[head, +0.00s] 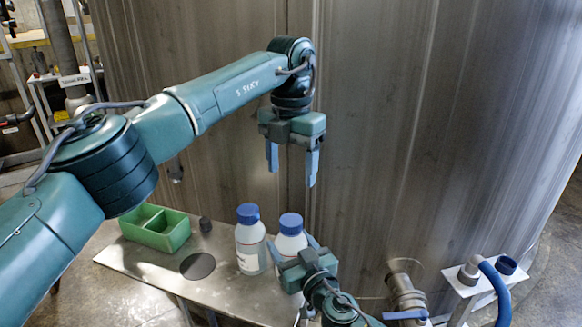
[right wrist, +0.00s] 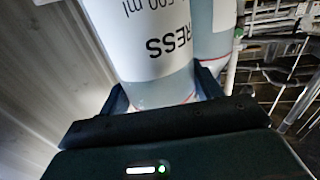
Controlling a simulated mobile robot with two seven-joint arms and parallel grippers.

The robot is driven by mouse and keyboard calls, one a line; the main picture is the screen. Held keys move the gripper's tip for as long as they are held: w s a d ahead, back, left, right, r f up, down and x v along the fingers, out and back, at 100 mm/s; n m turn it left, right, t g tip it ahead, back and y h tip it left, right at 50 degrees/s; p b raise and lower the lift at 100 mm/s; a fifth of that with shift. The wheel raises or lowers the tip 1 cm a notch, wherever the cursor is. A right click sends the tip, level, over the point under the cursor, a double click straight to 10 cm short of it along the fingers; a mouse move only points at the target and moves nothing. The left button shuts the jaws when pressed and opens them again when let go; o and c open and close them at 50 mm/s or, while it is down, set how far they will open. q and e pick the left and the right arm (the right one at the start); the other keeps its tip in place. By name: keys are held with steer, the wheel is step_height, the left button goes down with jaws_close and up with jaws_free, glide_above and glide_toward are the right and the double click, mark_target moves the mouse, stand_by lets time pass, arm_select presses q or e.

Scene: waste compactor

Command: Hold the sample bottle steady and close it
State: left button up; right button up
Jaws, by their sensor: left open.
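Two white-labelled bottles with blue caps stand upright, side by side, on a metal table. The right bottle (head: 290,245) has its blue cap (head: 291,222) on top; whether it is tight cannot be told. My right gripper (head: 291,252) has its fingers on both sides of this bottle, low on its body. In the right wrist view the bottle (right wrist: 150,45) sits between the fingers, which appear to touch it. The left bottle (head: 249,245) stands just beside it. My left gripper (head: 292,165) is open and empty, pointing down above the right bottle.
A green divided box (head: 155,228), a small black object (head: 205,225) and a dark disc (head: 198,266) are on the metal table (head: 135,265). A large steel tank (head: 430,130) rises close behind. A valve fitting (head: 405,288) and blue hose (head: 497,290) are at right.

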steer(key=o, duration=0.5)
steer(key=v, duration=1.3)
steer(key=shift+s+d, duration=0.15)
